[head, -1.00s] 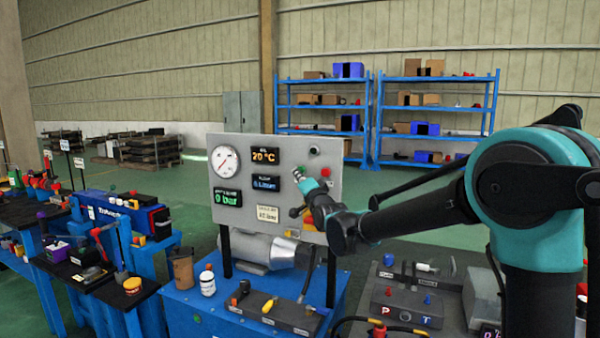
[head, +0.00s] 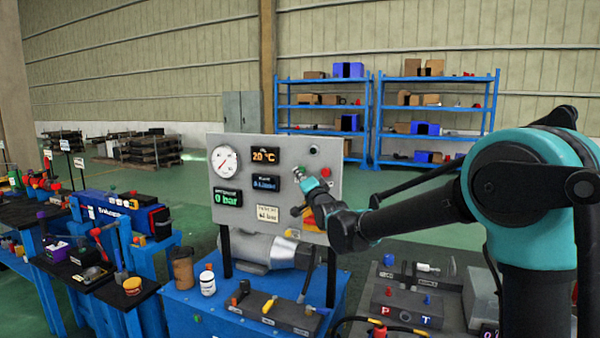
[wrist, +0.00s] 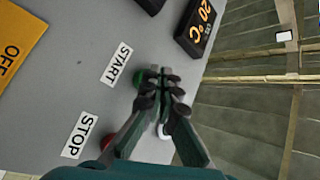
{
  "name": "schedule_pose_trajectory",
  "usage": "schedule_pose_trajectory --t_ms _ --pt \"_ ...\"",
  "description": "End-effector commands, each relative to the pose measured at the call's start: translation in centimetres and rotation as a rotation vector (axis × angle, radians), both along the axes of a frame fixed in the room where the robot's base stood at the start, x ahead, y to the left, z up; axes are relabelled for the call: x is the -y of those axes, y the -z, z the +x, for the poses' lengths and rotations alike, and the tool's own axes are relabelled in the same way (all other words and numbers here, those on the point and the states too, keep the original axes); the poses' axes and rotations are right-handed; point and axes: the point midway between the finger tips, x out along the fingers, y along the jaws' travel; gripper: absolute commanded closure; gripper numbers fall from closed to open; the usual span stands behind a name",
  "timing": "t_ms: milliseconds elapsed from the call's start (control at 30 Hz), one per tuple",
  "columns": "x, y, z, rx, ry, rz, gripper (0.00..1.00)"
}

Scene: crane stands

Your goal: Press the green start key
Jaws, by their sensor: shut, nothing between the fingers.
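The green start key (wrist: 138,76) shows as a small green edge beside the START label (wrist: 117,64) in the wrist view. The closed fingers of my gripper (wrist: 161,78) cover part of it. Fingertips and key look very close, but I cannot tell whether they touch. In the head view my gripper (head: 302,174) is at the right half of the grey control panel (head: 240,150), with its fingers shut and empty. The key cannot be made out clearly there.
The panel also carries a round gauge (head: 225,161) and lit displays, including a 20 °C display (head: 265,155). Blue shelves (head: 325,105) stand far behind.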

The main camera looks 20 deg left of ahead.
Motion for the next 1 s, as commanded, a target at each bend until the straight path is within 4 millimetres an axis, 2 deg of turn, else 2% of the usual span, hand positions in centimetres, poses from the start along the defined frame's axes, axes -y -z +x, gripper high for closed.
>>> schedule_pose_trajectory --t_ms 1000 --pt "0.09 -0.01 0.95 0.0 0.0 0.0 1.0"
